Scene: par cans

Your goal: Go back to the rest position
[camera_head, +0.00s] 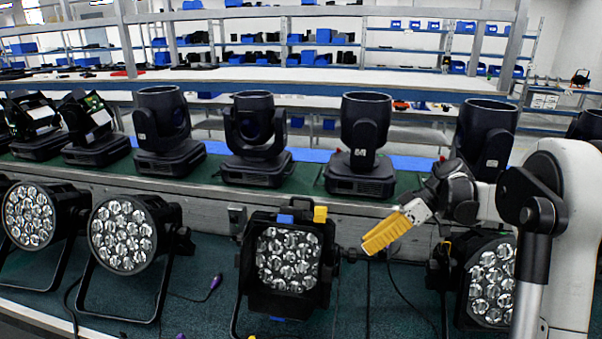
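My gripper (388,232), with yellow ridged fingers, is in mid-air right of the centre par can and points down to the left. The fingers overlap from this side, so the gap between them is hidden. No object shows at their tips. The square-framed par can (289,259) has a blue piece (285,219) and a yellow piece (320,214) on its top edge. It is left of my gripper and looks apart from it. Another par can (490,282) at the right is partly covered by my arm. Two round par cans (123,236) (29,217) stand at the left.
Black moving-head lights (255,139) stand in a row on the green shelf behind. Cables, one with a purple plug (215,282), lie on the dark front surface (205,312). Shelves with blue bins (323,35) fill the back. There is open surface between the front lights.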

